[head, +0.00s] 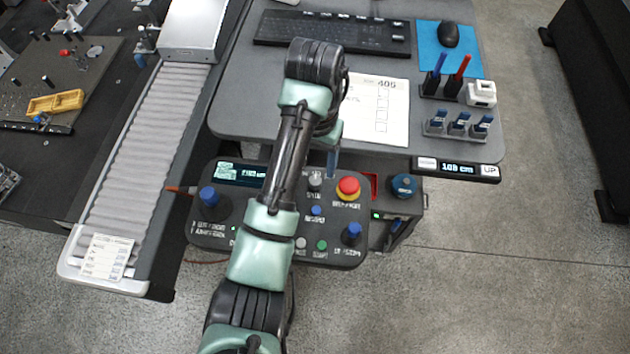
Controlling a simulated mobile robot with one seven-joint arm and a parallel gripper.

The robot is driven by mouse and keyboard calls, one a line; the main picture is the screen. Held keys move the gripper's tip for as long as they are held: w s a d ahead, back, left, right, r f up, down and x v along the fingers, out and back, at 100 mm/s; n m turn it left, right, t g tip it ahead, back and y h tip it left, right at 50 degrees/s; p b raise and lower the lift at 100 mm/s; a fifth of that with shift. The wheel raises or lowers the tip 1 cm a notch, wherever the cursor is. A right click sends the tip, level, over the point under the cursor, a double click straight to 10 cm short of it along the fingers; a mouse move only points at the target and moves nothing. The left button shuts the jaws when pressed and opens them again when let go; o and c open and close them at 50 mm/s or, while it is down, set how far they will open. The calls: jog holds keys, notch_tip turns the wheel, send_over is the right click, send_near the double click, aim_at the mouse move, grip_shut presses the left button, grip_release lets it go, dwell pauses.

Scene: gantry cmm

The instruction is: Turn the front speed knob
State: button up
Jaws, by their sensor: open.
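The dark control panel (225,235) lies below the desk's front edge, partly covered by my arm. A small silver-grey knob (315,180) stands upright on it, just right of my forearm and left of the red emergency button. A pale round control (301,243) sits nearer the panel's front edge, close beside my arm. The labels are too small to tell which is the speed knob. My gripper (330,163) points down near the silver-grey knob, mostly hidden by my wrist; one narrow bluish finger shows. It is open, and I see no contact with a knob.
The red emergency button (348,187) and blue-topped joysticks (208,197) (352,233) stand close by on the panel. The desk (240,100) overhangs behind it, holding a keyboard (330,30) and paper sheet (378,110).

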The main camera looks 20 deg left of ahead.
aim_at(315, 180)
notch_tip(315, 180, down, 4)
jog(key=shift+r+b, duration=0.2)
jog(key=shift+b, duration=0.7)
jog(key=shift+f+p, duration=0.4)
jog(key=shift+f, duration=0.9)
grip_shut()
